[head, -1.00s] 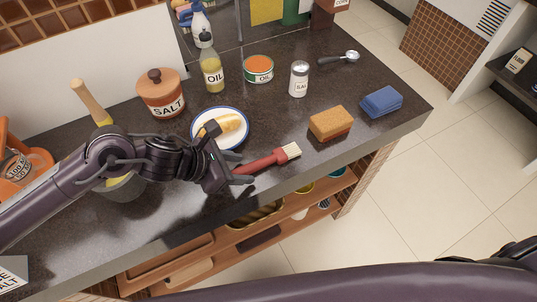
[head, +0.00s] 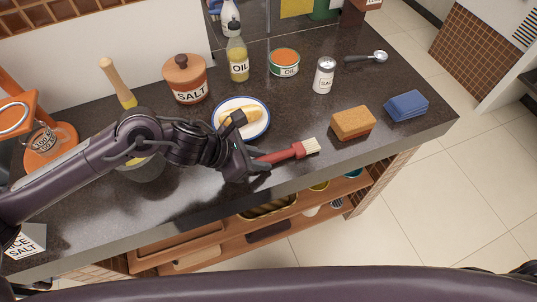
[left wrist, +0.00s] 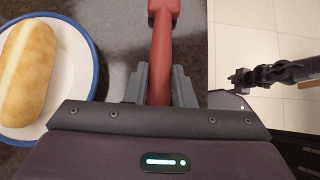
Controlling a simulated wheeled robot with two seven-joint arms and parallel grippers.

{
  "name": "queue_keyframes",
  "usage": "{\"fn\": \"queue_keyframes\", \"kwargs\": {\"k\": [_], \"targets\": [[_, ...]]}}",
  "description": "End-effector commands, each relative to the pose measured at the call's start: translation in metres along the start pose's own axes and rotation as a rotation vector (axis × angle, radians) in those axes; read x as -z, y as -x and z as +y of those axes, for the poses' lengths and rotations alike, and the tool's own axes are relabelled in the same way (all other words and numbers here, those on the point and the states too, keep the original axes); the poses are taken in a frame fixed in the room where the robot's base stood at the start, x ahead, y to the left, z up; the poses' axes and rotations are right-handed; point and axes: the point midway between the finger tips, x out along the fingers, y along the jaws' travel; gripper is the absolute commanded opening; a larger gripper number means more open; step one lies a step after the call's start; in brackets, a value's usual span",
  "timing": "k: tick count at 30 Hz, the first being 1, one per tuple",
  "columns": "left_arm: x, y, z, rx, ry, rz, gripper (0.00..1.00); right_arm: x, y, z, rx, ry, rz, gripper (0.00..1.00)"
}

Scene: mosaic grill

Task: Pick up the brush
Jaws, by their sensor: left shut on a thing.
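The brush (head: 300,150) has a red handle and a pale bristle head pointing right. It is over the dark counter near its front edge, beside the plate. My left gripper (head: 254,152) is shut on the handle. In the left wrist view, the red handle (left wrist: 162,40) runs between the two grey fingers of the left gripper (left wrist: 161,82). The bristles are out of that view. I cannot tell whether the brush touches the counter. My right gripper (left wrist: 240,80) shows small and dark at the right of the left wrist view, apart from the brush; its jaws are unclear.
A plate (head: 221,130) with a bread roll (head: 243,117) lies just behind the left gripper. An orange sponge (head: 352,123) and blue sponge (head: 406,105) lie to the right. A salt shaker (head: 324,76), can (head: 284,62), oil bottle (head: 238,62) and salt jar (head: 186,82) stand behind.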

Motion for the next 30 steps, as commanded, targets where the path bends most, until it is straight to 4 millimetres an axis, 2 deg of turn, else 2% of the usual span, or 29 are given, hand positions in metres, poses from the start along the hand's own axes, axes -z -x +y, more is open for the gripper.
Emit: {"fn": "queue_keyframes", "kwargs": {"k": [8,21,24,30], "targets": [[-0.023,0.022,0.001,-0.003,-0.007,-0.004,0.00,-0.002,-0.004,0.000,0.000,0.000,-0.002,0.49],[-0.108,0.107,0.000,-0.004,-0.008,-0.005,0.00,-0.003,-0.015,-0.001,0.000,0.000,-0.003,0.49],[-0.122,0.121,0.000,-0.004,-0.006,-0.003,0.00,-0.004,-0.017,-0.001,0.000,0.000,-0.003,0.49],[-0.138,0.137,0.000,-0.001,-0.002,-0.002,0.00,-0.004,-0.018,-0.001,0.000,-0.001,-0.003,0.49]]}}
